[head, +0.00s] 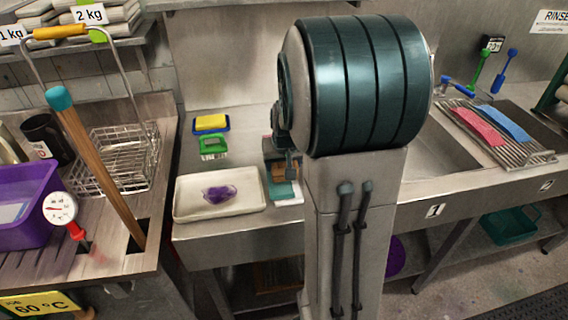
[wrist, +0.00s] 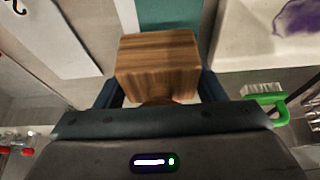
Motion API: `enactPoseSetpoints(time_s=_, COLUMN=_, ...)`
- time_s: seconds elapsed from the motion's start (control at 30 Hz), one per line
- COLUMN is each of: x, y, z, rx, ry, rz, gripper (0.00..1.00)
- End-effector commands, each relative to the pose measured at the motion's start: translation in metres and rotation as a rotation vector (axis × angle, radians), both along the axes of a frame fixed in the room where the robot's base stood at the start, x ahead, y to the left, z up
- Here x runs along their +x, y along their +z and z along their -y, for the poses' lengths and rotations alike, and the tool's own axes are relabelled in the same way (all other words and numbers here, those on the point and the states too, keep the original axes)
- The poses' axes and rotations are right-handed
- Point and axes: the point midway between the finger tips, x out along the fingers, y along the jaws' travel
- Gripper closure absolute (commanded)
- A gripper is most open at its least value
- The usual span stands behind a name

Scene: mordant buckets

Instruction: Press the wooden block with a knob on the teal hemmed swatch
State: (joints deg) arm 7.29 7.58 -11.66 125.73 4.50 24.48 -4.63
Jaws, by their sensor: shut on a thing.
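The wooden block (wrist: 157,62) is between the two dark fingers of my gripper (wrist: 158,88) in the wrist view. The gripper is shut on it, at the knob end; the knob is mostly hidden. The teal hemmed swatch (wrist: 170,14) shows just beyond the block in the wrist view. In the head view the swatch (head: 284,190) lies on the steel counter right of a white tray, partly hidden by my arm. My gripper (head: 280,155) is small and largely hidden there, just behind the swatch. I cannot tell whether the block touches the cloth.
The white tray (head: 190,211) holds a purple patch and sits close left of the swatch. A yellow sponge (head: 211,122) and a green brush (head: 213,144) lie behind it. A wire basket (head: 112,160) stands at left. A sink and rack (head: 535,157) are at right.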

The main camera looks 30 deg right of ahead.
Motion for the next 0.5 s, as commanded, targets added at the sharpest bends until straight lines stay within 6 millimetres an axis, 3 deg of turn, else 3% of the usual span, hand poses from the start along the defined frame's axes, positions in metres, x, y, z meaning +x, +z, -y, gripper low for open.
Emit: enactPoseSetpoints(time_s=0.5, x=0.001, y=0.047, z=0.000, rx=-0.001, ry=0.000, rz=0.004, gripper=0.63)
